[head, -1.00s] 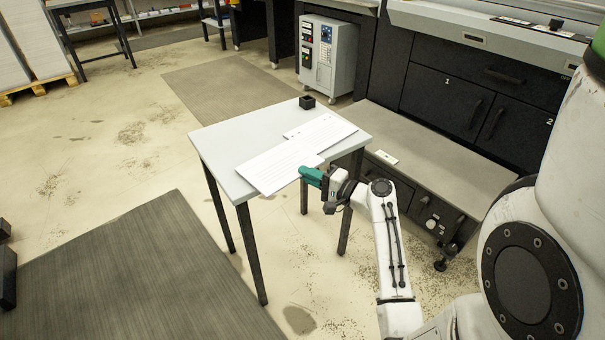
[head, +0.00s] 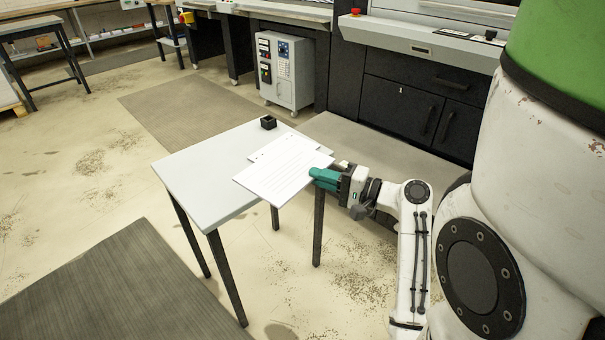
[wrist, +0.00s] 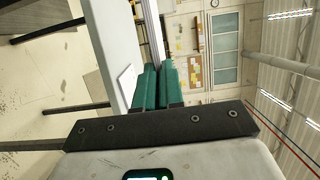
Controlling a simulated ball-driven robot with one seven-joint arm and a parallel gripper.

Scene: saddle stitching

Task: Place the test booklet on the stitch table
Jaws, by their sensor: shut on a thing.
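A white booklet with printed lines (head: 280,180) is in my gripper (head: 318,177), whose teal fingers are shut on its right edge. In the wrist view the fingers (wrist: 158,88) pinch the booklet, seen edge-on as a thin pale strip (wrist: 152,35). It looks a little above the pale grey table (head: 195,165), with a gap between them in the wrist view, and overhangs the table's front right edge. A second white sheet or booklet (head: 258,156) lies on the table, partly hidden behind the held one. I cannot tell which of them is the test booklet.
A small black open box (head: 268,122) stands at the table's back corner. The table's left part is bare. A grey cabinet with buttons (head: 285,72) stands behind, and a large machine with dark doors (head: 410,100) is at the back right. A dark mat (head: 120,290) lies at front left.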

